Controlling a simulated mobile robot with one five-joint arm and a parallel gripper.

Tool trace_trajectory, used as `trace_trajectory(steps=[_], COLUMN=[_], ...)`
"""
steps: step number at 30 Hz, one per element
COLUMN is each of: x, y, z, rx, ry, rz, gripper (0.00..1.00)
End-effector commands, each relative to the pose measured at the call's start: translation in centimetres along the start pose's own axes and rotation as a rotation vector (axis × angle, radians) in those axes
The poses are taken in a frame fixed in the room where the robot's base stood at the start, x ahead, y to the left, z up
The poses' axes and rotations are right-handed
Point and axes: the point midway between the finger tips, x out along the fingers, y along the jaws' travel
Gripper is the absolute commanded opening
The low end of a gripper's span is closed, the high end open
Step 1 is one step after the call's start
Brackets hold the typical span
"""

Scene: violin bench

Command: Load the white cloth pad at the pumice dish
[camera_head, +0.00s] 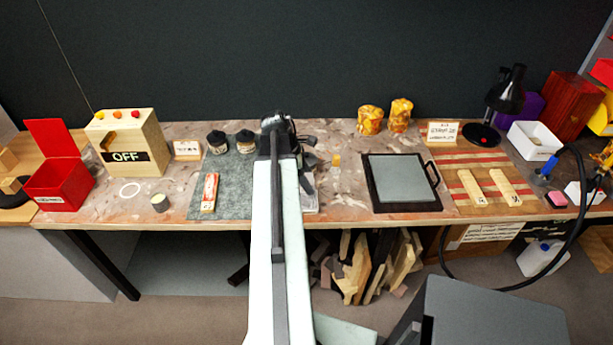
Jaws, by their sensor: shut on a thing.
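My gripper (278,126) is at the far end of my outstretched arm, over the back of the bench near the grey mat. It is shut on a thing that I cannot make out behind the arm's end. I cannot pick out the white cloth pad. I cannot tell for sure which vessel is the pumice dish. Two dark jars with pale labels (216,142) (245,142) stand just left of my gripper. A small round pot with a pale top (160,202) stands farther left. My arm hides part of the mat.
The grey mat (228,178) bears a red-and-white block (210,192). An OFF-marked box (128,143) and red bin (58,178) stand left. A black-framed tray (403,183), amber jars (370,120) and a lamp (505,95) stand right. Bare bench shows left of the tray.

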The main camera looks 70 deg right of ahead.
Motion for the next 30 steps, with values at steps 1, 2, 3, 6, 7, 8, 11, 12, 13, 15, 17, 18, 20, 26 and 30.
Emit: trace_trajectory(steps=[1, 2, 3, 6, 7, 8, 11, 12, 13, 15, 17, 18, 20, 26, 30], x=[-0.2, -0.3, -0.3, -0.1, 0.0, 0.2, 0.9, 1.3, 1.6, 2.4, 3.2, 3.7, 4.3, 5.5, 5.3], y=[0.1, 0.1, 0.1, 0.1, 0.1, 0.1, 0.1, 0.1, 0.1, 0.1, 0.1, 0.1, 0.1, 0.1, 0.1], z=[-0.4, -0.5, -0.6, -0.6, -0.6, -0.7, -1.0, -1.1, -1.2, -1.6, -1.9, -2.1, -2.4, -2.9, -2.8], rx=[-0.006, -0.008, -0.008, -0.008, -0.008, -0.008, -0.008, -0.008, -0.008, -0.008, -0.008, -0.008, -0.008, -0.008, -0.008], ry=[0.000, 0.000, 0.000, 0.000, 0.000, 0.000, 0.000, 0.000, 0.000, 0.000, 0.000, 0.000, 0.000, 0.000, 0.000], rz=[0.002, 0.003, 0.003, 0.003, 0.003, 0.003, 0.003, 0.003, 0.003, 0.003, 0.003, 0.003, 0.003, 0.003, 0.003], gripper=[0.30, 0.30, 0.30, 0.30, 0.30, 0.30, 0.30, 0.30, 0.30, 0.30, 0.30, 0.30, 0.30, 0.30, 0.30])
